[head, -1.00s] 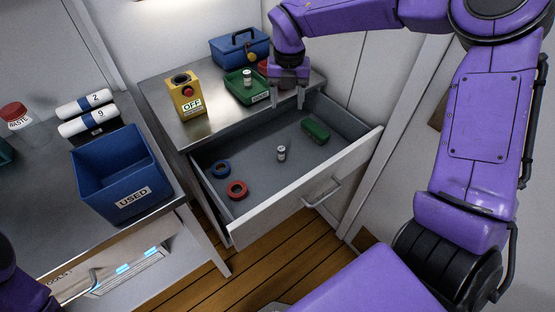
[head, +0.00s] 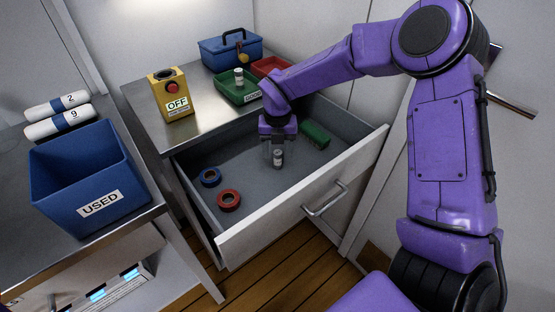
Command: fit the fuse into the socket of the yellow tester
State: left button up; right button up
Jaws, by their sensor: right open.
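The yellow tester (head: 163,99) stands on the metal counter, with a red button and an "OFF" label on its front. Its socket cannot be made out clearly. A small pale cylinder that looks like a fuse (head: 278,158) stands upright on the floor of the open drawer. My right gripper (head: 278,160) points down into the drawer, open, with its fingers seemingly on either side of this fuse. I cannot tell whether they touch it. A similar cylinder (head: 239,77) stands in a green tray (head: 228,93) on the counter. My left gripper is out of view.
The open drawer (head: 300,212) also holds a blue ring (head: 210,177), a red ring (head: 229,200) and a green block (head: 314,134). A blue toolbox (head: 230,51) and a red tray (head: 270,66) stand behind. A blue "USED" bin (head: 60,190) is at left.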

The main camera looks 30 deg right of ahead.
notch_tip(320, 180, down, 2)
grip_shut()
jog(key=shift+r, duration=0.15)
